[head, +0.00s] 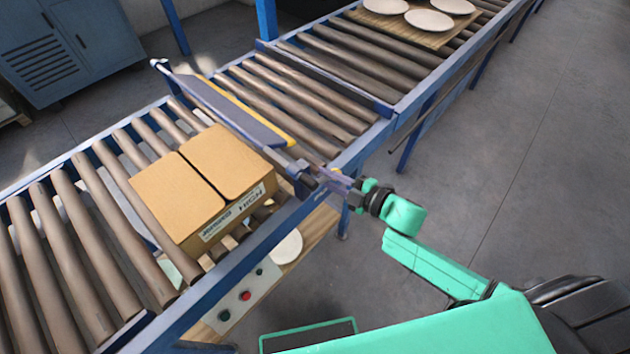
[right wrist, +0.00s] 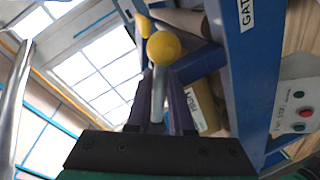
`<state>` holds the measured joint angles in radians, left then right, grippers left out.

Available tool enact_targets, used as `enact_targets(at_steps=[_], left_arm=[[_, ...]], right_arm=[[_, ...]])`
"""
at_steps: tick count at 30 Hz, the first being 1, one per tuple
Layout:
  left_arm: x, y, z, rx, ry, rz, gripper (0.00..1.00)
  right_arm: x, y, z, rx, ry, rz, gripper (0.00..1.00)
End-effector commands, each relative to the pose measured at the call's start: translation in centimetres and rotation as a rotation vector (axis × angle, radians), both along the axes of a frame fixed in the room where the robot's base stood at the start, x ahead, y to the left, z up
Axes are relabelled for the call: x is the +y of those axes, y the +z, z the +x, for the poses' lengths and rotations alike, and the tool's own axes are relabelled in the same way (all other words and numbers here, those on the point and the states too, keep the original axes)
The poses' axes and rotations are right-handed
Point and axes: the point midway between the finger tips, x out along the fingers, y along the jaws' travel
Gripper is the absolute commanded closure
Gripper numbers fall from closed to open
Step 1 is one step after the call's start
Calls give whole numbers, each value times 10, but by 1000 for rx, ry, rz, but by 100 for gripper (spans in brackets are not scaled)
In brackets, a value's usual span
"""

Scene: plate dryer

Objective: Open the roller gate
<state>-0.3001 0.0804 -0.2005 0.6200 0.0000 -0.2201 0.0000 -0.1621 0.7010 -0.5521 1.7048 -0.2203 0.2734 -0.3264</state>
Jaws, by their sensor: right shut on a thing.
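The roller gate (head: 228,108) is a blue-grey flap with a yellow edge that spans the roller conveyor, just behind the cardboard box (head: 205,180). It stands tilted up from the rollers. My right gripper (head: 328,181) is at the gate's near end, beside the conveyor's blue side rail. In the right wrist view, its two dark fingers (right wrist: 163,100) are shut around a pale rod, the gate handle (right wrist: 158,96), which ends in a yellow ball (right wrist: 163,47). My left gripper is in neither view.
The blue conveyor rail (head: 240,268) runs diagonally across the picture. A control panel (head: 237,301) with red and green buttons hangs below it. White plates (head: 428,20) lie on a board at the far end. The rollers between the gate and the plates are empty.

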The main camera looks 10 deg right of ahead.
Motion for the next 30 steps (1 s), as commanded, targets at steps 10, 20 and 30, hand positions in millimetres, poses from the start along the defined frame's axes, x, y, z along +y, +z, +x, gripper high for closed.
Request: enact_targets(at_steps=[10,20,30], left_arm=[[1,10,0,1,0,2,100],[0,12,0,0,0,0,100],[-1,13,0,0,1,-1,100]], right_arm=[[-14,20,4,-181,0,-245,100],[-15,31,4,-296,1,-405,100],[-15,35,4,-332,1,-458,100]])
